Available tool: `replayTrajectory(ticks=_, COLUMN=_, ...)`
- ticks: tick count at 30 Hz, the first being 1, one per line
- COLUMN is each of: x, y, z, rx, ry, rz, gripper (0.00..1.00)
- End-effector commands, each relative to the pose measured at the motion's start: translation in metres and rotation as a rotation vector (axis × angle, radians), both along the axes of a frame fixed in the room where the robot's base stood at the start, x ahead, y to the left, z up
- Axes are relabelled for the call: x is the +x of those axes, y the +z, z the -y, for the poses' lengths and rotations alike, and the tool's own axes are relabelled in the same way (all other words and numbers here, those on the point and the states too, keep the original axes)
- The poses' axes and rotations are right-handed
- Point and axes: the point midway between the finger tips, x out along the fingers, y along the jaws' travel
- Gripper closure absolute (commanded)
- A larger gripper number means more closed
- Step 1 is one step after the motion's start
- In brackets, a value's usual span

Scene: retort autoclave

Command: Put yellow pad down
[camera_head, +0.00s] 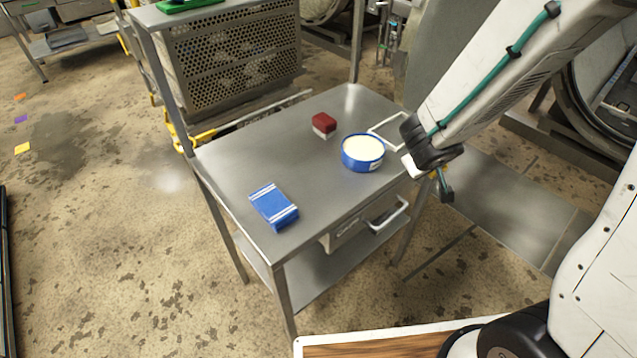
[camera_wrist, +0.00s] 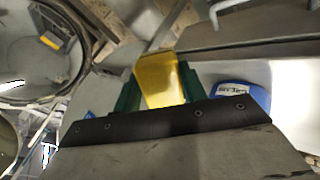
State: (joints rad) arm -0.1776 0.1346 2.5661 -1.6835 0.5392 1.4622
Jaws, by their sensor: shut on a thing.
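A yellow pad (camera_wrist: 160,80) sits between the two dark green fingers of my gripper (camera_wrist: 161,92) in the wrist view. My gripper is shut on it. In the head view my gripper (camera_head: 432,178) is at the right edge of the steel table (camera_head: 240,160), and only a small bit of yellow shows there. I cannot tell how high the pad is above the table or floor.
On the table are a blue tub (camera_head: 362,157) with pale contents, a red and white block (camera_head: 324,124) and a blue and white packet (camera_head: 273,206). A white wire handle (camera_head: 385,128) lies behind the tub. The table's left middle is clear. A perforated crate (camera_head: 232,58) stands behind.

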Motion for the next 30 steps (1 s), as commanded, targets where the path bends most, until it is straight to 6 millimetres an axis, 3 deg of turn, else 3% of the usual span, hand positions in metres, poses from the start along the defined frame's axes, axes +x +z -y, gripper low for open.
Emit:
replayTrajectory(ticks=11, x=-0.042, y=-0.016, z=-0.057, rx=0.19, ry=0.141, rz=-0.275, gripper=0.77)
replayTrajectory(ticks=20, x=-0.089, y=-0.023, z=-0.129, rx=0.307, ry=0.284, rz=-0.482, gripper=0.77)
replayTrajectory(ticks=25, x=-0.097, y=-0.016, z=-0.171, rx=0.352, ry=0.325, rz=-0.586, gripper=0.77)
replayTrajectory(ticks=30, x=-0.1, y=-0.012, z=-0.185, rx=0.368, ry=0.332, rz=-0.624, gripper=0.77)
